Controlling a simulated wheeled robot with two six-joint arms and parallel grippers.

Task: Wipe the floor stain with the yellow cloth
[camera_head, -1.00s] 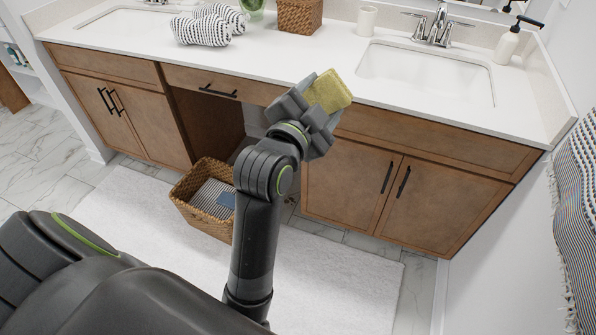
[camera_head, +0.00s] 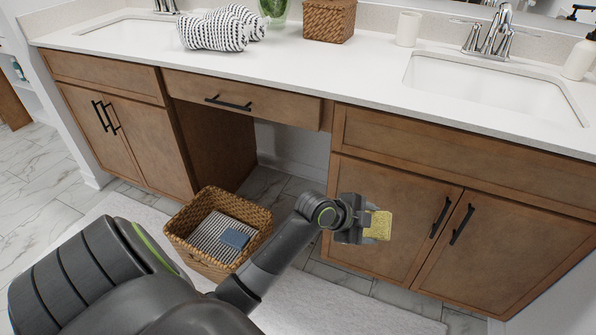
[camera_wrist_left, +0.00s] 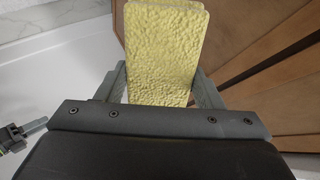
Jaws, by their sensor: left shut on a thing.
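The yellow cloth (camera_head: 379,225) is a small, thick, textured block. My left gripper (camera_head: 362,226) is shut on it and holds it in front of the right cabinet doors, below the counter. In the left wrist view the cloth (camera_wrist_left: 163,50) sticks out from between the fingers of the gripper (camera_wrist_left: 160,85). No floor stain can be made out in either view.
Marble floor (camera_head: 35,185) is open at left.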

